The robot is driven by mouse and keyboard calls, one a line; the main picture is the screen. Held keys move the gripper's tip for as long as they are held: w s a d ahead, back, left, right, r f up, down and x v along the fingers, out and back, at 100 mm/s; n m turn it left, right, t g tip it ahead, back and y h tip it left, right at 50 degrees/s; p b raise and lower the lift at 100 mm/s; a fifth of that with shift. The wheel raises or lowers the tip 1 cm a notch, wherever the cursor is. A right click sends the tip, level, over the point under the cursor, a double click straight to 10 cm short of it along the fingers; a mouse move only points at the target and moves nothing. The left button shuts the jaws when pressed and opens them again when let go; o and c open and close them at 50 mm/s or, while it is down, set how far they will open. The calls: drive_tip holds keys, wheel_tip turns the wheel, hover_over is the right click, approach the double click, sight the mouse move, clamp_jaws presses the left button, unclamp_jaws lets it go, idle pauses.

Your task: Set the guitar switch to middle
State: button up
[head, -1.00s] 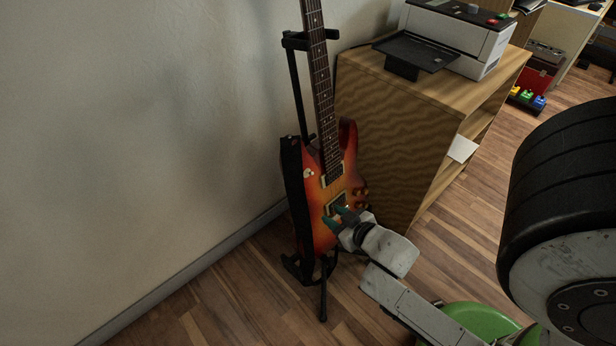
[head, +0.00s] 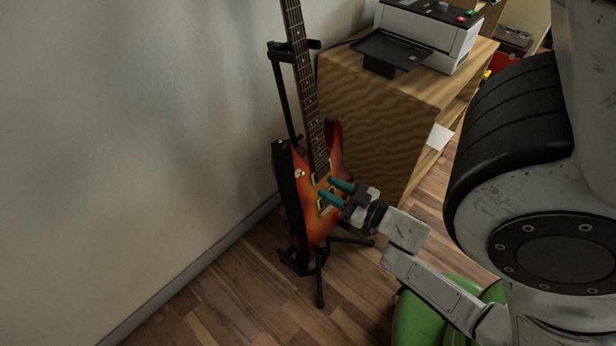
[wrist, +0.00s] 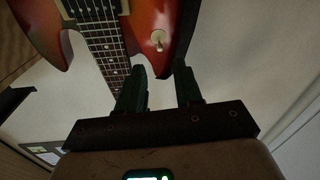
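The sunburst red-orange electric guitar (head: 312,222) stands upright in a black stand, its body facing right. Its cream switch (head: 300,173) is a small pale spot on the upper left of the body. In the wrist view the guitar body (wrist: 62,32) appears upside down, and the switch (wrist: 158,38) shows as a cream ring with a short lever; its exact setting is hard to tell. My gripper (head: 325,187) is open and empty, its two teal fingers apart, in front of the body to the right of the switch. In the wrist view the gripper fingers (wrist: 160,80) lie below the switch, apart from it.
The black guitar stand (head: 280,95) has legs spread on the wood floor (head: 235,290). A wooden cabinet (head: 365,130) with a printer (head: 430,35) stands close behind on the right. A plain wall (head: 130,130) is on the left.

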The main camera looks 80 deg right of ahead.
sight(301, 173)
drive_tip(key=x, duration=0.7)
drive_tip(key=shift+b, duration=0.4)
drive_tip(key=shift+w, duration=0.1)
clamp_jaws()
drive_tip(key=shift+f, duration=0.1)
